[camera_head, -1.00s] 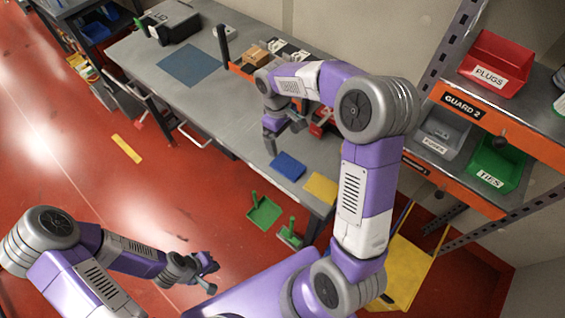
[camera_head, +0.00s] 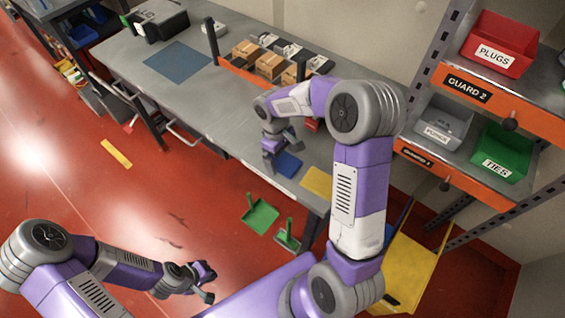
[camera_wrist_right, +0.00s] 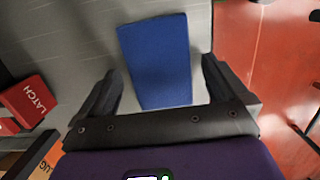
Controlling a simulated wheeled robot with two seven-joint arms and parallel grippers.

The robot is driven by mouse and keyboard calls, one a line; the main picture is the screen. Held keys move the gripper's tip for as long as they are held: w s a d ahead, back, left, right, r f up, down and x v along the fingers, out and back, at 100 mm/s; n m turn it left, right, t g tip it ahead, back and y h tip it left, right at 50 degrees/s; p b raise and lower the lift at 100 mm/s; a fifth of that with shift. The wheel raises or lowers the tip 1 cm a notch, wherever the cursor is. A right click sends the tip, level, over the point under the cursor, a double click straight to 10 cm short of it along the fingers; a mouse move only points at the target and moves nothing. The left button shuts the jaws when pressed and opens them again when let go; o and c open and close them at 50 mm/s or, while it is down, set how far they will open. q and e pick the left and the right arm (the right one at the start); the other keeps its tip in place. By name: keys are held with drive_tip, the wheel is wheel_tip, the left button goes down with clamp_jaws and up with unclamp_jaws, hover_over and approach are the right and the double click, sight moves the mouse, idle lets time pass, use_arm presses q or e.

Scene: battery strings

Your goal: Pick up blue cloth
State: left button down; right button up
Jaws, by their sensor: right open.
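The blue cloth (camera_head: 288,165) lies flat near the front edge of the grey workbench, left of a yellow cloth (camera_head: 317,182). My right gripper (camera_head: 269,160) is above the bench beside the blue cloth and partly covers it in the head view. In the right wrist view the blue cloth (camera_wrist_right: 157,60) lies ahead of and between the two fingers of my right gripper (camera_wrist_right: 160,88). These fingers are spread with nothing between them but the view of the cloth. My left gripper (camera_head: 206,283) hangs over the red floor, away from the bench; its jaw state is unclear.
A red LATCH box (camera_wrist_right: 30,99) is left of the fingers in the wrist view. Cardboard boxes (camera_head: 270,65) stand in an orange-fronted rack at the bench's back. A larger blue mat (camera_head: 178,62) lies farther left. Shelves with bins (camera_head: 497,45) stand at the right.

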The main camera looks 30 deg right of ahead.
sight(282, 160)
drive_tip(key=shift+f, duration=0.3)
drive_tip(key=c, duration=1.1)
drive_tip(key=shift+o, duration=0.2)
wheel_tip(282, 160, up, 10)
drive_tip(key=p, duration=0.2)
